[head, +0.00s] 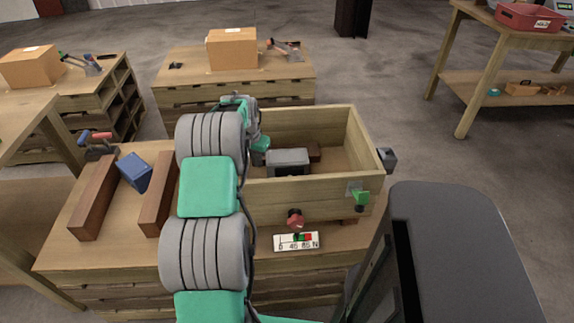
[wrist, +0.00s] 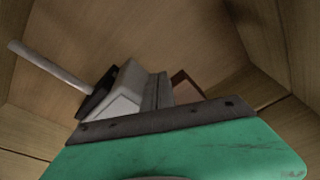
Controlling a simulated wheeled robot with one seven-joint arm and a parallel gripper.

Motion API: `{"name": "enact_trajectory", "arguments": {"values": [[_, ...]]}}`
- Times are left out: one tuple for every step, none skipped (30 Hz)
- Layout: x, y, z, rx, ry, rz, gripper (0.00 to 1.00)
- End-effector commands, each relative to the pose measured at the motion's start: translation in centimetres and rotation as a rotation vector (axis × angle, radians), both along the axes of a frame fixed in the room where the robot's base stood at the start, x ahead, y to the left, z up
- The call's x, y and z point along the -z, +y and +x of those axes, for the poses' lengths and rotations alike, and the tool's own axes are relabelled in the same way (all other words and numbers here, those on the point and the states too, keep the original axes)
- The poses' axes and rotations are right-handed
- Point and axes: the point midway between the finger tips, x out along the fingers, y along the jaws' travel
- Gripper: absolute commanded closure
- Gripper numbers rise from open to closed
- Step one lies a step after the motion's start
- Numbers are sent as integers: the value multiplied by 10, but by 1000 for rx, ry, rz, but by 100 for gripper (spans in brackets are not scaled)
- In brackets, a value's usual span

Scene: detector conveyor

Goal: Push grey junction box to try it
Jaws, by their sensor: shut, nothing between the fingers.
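The grey junction box (head: 288,160) sits inside an open wooden crate (head: 311,187), towards its left half, with a dark lower front. In the wrist view the grey junction box (wrist: 125,92) shows beyond the dark edge of my gripper, partly hidden by it. A pale rod sticks out on its left there. My gripper (head: 261,147) is shut and empty, inside the crate just left of the junction box. Its green body with a dark edge fills the bottom of the wrist view (wrist: 170,122). I cannot tell whether it touches the box.
A brown block (head: 314,152) lies behind the junction box. The crate walls stand close around my gripper. A force scale marked in N (head: 297,241) and a red knob (head: 295,217) are at the crate's front. A blue block (head: 135,172) sits between two wooden bars.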

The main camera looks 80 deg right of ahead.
Motion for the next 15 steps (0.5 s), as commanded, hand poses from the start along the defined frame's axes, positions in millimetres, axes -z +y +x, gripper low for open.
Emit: {"name": "enact_trajectory", "arguments": {"values": [[0, 0, -1, 0, 0, 0, 100], [0, 0, -1, 0, 0, 0, 100], [0, 0, -2, 0, 0, 0, 100], [0, -1, -2, 0, 0, 0, 100], [0, -1, -3, 0, 0, 0, 100], [0, -1, -3, 0, 0, 0, 100], [0, -1, -4, 0, 0, 0, 100], [0, -1, -4, 0, 0, 0, 100], [0, -1, -5, 0, 0, 0, 100], [0, -1, -5, 0, 0, 0, 100], [0, -1, -5, 0, 0, 0, 100], [0, -1, -6, 0, 0, 0, 100], [0, -2, -6, 0, 0, 0, 100], [0, -2, -7, 0, 0, 0, 100], [0, -2, -7, 0, 0, 0, 100]]}}
